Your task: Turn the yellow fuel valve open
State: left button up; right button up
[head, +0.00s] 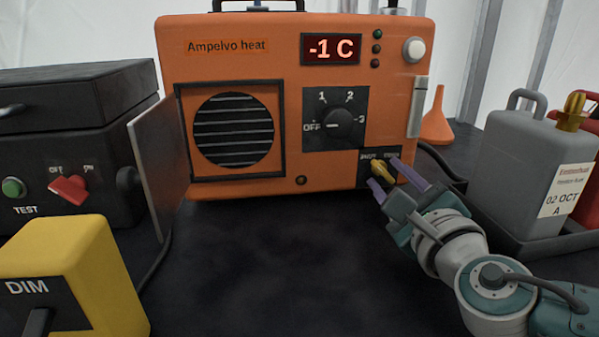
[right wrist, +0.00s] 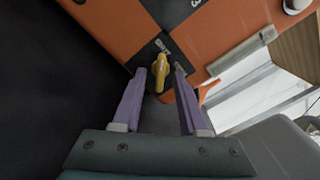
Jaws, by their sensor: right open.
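The yellow fuel valve (head: 381,173) is a small knob on a black plate at the lower right of the orange heater's front (head: 290,120). My right gripper (head: 387,172) is open in front of the valve, with one purple finger on either side of it in the head view. In the right wrist view the valve (right wrist: 161,75) shows between and just beyond the open fingertips (right wrist: 160,72). I cannot tell whether a finger touches it. My left gripper is not in view.
A grey fuel can (head: 520,165) stands in a dark tray to the right, with a red can behind it. An orange funnel (head: 437,122) is beside the heater. A black box (head: 75,150) and a yellow DIM box (head: 75,275) are at left. The middle tabletop is clear.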

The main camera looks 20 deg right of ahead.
jog(key=shift+c, duration=0.2)
grip_shut()
